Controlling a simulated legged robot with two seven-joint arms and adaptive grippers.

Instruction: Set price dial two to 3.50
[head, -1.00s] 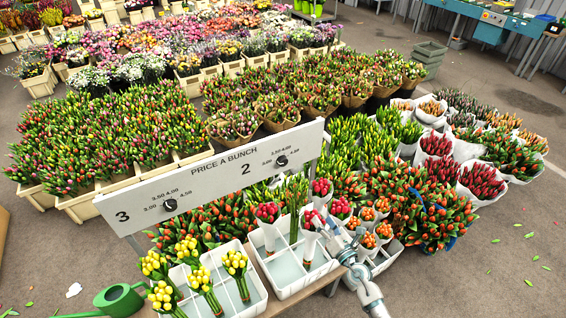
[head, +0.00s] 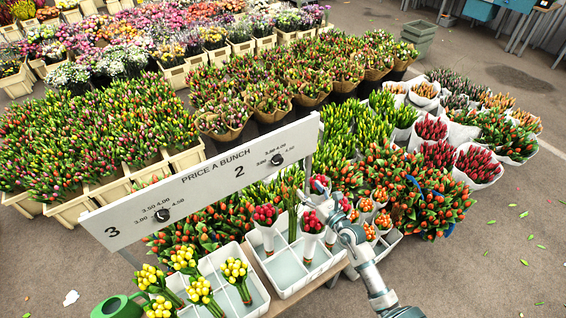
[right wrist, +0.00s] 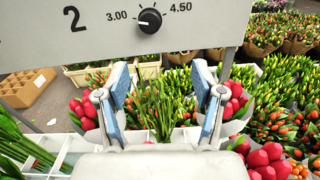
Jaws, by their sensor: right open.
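Price dial two (head: 277,160) is a round black knob at the right end of the white price board (head: 205,182). In the right wrist view the dial (right wrist: 150,20) shows at the top centre, between the labels 3.00 and 4.50. Its white mark appears to point left, toward 3.00. The labels above it are cut off there; the head view shows 3.50 and 4.00. My right gripper (head: 318,194) is in front of the board, below and right of the dial, apart from it. In the wrist view its blue-padded fingers (right wrist: 164,80) are spread and empty. My left gripper is out of view.
Dial three (head: 162,215) is at the board's left end. White crates (head: 287,268) with red and yellow tulip bunches stand below the board, close under my right arm. Wrapped orange bunches (head: 383,220) stand right of my gripper. A green watering can (head: 120,305) is bottom left.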

